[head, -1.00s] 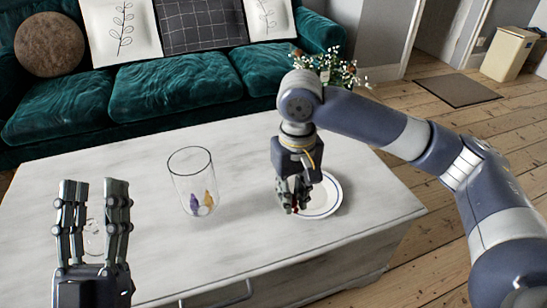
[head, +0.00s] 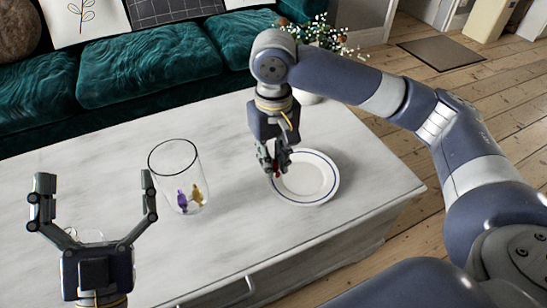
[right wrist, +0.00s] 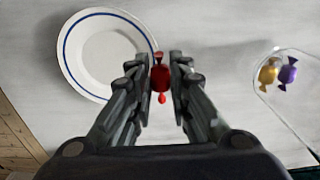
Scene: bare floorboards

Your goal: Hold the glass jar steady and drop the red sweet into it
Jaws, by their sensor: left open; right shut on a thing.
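The glass jar (head: 178,172) stands upright on the white table in the head view, with a purple sweet (head: 182,200) and a yellow sweet (head: 197,194) at its bottom. Part of the jar (right wrist: 292,85) shows at the right of the right wrist view. My right gripper (head: 274,170) is shut on the red sweet (right wrist: 160,77), above the table at the plate's left edge. The red sweet shows only slightly in the head view (head: 276,174). My left gripper (head: 93,190) is open and empty, left of the jar and apart from it.
A white plate with a blue rim (head: 318,192) lies on the table (head: 230,235), right of the jar. A clear glass object (head: 85,235) is partly hidden behind my left gripper. A potted flower plant (head: 315,50) and a green sofa (head: 150,65) are behind.

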